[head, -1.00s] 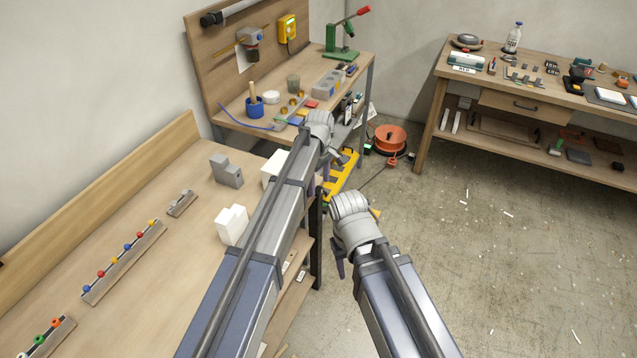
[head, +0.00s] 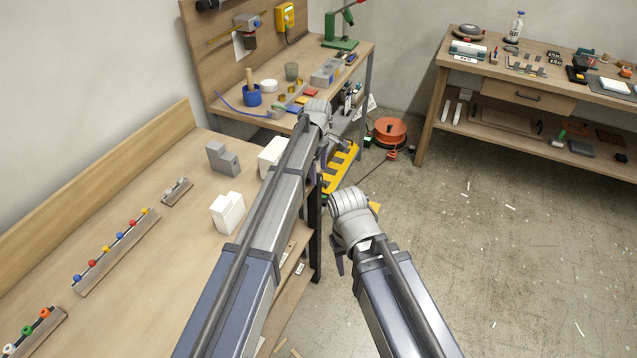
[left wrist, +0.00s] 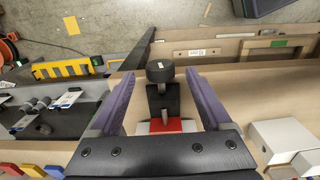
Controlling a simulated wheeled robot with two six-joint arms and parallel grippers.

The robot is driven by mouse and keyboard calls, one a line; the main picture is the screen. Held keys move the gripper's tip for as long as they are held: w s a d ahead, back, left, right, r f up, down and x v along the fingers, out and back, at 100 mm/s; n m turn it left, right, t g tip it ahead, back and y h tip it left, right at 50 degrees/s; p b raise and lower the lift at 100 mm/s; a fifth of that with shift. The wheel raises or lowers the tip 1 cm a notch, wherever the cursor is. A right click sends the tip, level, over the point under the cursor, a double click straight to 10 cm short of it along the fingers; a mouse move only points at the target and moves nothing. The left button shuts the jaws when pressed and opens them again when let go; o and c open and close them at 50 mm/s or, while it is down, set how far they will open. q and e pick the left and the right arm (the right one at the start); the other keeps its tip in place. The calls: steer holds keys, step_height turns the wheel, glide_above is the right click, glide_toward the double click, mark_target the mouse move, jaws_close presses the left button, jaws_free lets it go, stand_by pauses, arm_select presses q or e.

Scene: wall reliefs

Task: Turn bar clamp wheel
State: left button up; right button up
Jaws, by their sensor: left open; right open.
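My left gripper (head: 332,140) is at the right end of the near bench in the head view, partly hidden by its own wrist. In the left wrist view the open purple fingers (left wrist: 161,78) stand on either side of a round black wheel (left wrist: 160,71) on a dark stem, with a red part (left wrist: 165,126) below it. This looks like the bar clamp and its wheel. I cannot tell whether a finger touches the wheel. The clamp is not visible in the head view. My right gripper (head: 338,260) is lower, over the floor to the right of the bench, open and empty.
The near bench (head: 150,190) bears a grey block (head: 222,158), white blocks (head: 227,213) and bead rails. Behind it stands a bench with a blue cup (head: 252,97) and a green press (head: 341,42). An orange cable reel (head: 390,131) lies on open floor.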

arm_select(q)
steer(key=shift+f+b, duration=0.85)
steer(key=shift+f, duration=0.5)
arm_select(e)
step_height(320, 180, down, 3)
steer(key=shift+r, duration=0.15)
arm_select(q)
jaws_close()
